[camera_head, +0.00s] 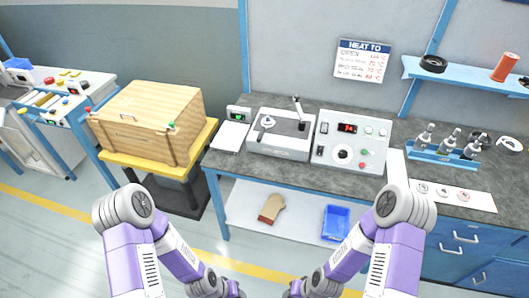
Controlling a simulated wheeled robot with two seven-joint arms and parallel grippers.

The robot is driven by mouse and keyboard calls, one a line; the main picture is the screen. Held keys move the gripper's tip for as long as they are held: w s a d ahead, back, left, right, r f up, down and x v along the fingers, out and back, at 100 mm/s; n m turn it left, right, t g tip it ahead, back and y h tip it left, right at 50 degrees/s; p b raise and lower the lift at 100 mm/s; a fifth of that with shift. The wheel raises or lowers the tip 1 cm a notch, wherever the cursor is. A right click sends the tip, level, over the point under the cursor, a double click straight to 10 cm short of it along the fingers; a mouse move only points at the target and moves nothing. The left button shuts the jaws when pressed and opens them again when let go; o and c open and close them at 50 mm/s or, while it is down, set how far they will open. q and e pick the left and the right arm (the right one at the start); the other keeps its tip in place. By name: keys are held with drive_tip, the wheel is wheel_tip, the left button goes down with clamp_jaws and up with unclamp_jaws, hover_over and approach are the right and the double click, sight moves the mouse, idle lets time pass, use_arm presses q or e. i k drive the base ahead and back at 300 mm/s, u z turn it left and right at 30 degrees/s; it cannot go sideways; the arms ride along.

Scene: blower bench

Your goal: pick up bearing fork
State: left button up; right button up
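I cannot pick out a bearing fork with certainty. A white bench unit (281,143) stands on the grey worktop, with a small round metal part (268,121) on top and a thin upright lever-like piece (299,108) behind it. A blue rack (443,151) at the right of the worktop holds three metal pieces with pale upper ends, too small to name. My two arms come in from the bottom left and bottom right. Their forearms converge at the bottom edge, in front of the bench and well apart from everything on it. The fingers of both grippers are out of frame.
A control box (350,142) with a red display stands beside the unit. A pale mat (452,194) with round marks lies at the right. A wooden crate (147,120) stands on a yellow-topped stand. The lower shelf holds a brown mitt (271,208) and a blue bin (336,223).

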sight(260, 134)
drive_tip(key=u, duration=1.45)
drive_tip(key=i, duration=0.85)
drive_tip(key=z, duration=0.45)
drive_tip(key=i, duration=0.7)
drive_tip(key=z, duration=0.8)
